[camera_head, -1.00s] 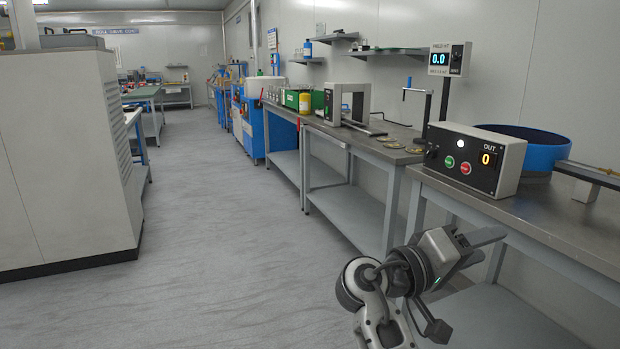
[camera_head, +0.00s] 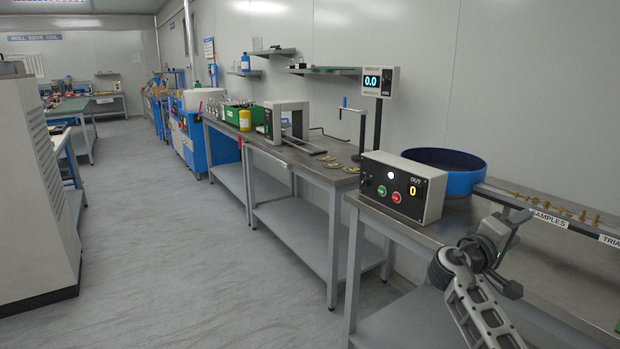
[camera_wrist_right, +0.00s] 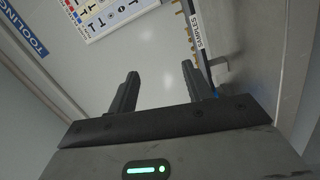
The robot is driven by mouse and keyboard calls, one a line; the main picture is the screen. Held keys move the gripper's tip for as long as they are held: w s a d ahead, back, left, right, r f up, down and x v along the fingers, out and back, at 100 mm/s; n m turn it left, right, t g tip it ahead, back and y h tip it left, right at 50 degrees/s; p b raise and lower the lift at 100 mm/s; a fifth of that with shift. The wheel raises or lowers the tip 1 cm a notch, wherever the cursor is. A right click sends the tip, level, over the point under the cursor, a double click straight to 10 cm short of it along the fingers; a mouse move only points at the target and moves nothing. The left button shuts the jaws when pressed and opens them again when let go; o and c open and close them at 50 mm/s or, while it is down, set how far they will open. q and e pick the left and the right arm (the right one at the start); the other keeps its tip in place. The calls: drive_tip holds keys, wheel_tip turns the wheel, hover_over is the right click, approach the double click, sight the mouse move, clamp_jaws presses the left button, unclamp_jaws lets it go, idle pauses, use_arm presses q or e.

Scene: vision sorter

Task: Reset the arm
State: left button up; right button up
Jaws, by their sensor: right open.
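My right gripper (camera_head: 508,222) is at the lower right of the head view, in front of the near workbench and right of the control box. In the right wrist view its two dark fingers (camera_wrist_right: 160,90) are apart with nothing between them. My right arm (camera_head: 470,295) rises from the bottom edge. My left gripper and left arm do not show in either view.
The control box (camera_head: 402,186) with green and red buttons stands on the near bench. Behind it are a blue bowl (camera_head: 468,182) and a samples rail (camera_head: 548,216) with brass parts. A second bench (camera_head: 300,158) adjoins. The floor (camera_head: 150,230) at left is clear.

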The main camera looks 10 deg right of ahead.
drive_tip(key=w+a+f+n+t+y, duration=0.2)
drive_tip(key=w+a+f+t+y, duration=0.1)
drive_tip(key=w+f+t+y, duration=0.25)
drive_tip(key=w+a+m+t+y, duration=0.1)
drive_tip(key=w+a+t+y, duration=0.6)
drive_tip(key=a+y, duration=0.55)
drive_tip(key=s+a+f+n+g+y, duration=0.15)
drive_tip(key=s+a+f+g, duration=0.25)
drive_tip(key=s+a+f, duration=1.1)
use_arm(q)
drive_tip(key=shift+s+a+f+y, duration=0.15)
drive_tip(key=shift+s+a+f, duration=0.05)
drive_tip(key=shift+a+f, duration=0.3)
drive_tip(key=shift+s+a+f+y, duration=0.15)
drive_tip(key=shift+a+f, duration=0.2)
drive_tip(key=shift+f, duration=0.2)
use_arm(e)
drive_tip(key=s+a+f+g+y, duration=0.1)
drive_tip(key=s+a+f, duration=0.2)
drive_tip(key=s, duration=0.7)
drive_tip(key=s+a+f+m+g+y, duration=0.1)
drive_tip(key=s+a+f, duration=0.2)
drive_tip(key=s, duration=0.8)
drive_tip(key=shift+s+a+g+y, duration=0.2)
drive_tip(key=shift+s+g+y, duration=0.1)
drive_tip(key=shift+g+y, duration=0.05)
